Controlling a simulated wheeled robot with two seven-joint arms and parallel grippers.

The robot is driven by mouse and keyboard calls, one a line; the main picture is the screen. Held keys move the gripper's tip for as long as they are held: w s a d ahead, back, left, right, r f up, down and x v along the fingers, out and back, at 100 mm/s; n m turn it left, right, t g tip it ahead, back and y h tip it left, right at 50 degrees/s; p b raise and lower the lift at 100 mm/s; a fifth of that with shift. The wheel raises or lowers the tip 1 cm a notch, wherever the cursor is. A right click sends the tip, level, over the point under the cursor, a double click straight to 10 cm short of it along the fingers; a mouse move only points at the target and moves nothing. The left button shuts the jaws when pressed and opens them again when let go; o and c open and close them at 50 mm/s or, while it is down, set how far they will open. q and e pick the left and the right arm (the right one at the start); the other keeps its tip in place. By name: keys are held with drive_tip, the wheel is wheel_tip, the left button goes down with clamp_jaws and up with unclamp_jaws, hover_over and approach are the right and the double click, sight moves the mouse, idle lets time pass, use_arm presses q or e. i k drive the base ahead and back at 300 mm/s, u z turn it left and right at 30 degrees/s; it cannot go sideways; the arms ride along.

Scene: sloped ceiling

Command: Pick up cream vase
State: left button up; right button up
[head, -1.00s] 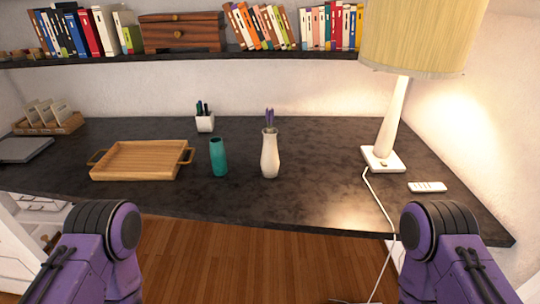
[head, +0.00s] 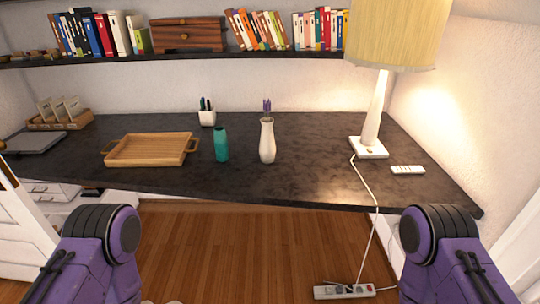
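The cream vase (head: 267,142) stands upright on the dark desk (head: 310,180), near the middle of the head view, with purple flowers in its neck. A teal vase (head: 221,146) stands just to its left, apart from it. Purple links of my two arms show at the lower left and lower right, in front of the desk. Neither of my grippers is in the picture.
A wooden tray (head: 150,150) lies left of the vases, and a white pen cup (head: 207,116) stands behind them. A lamp (head: 374,115), its cord and a remote (head: 408,170) are at right. A bookshelf (head: 200,56) overhangs the back. A power strip (head: 344,291) lies on the floor.

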sight(268, 147)
drive_tip(key=u, duration=1.15)
drive_tip(key=i, duration=0.6)
drive_tip(key=z, duration=0.6)
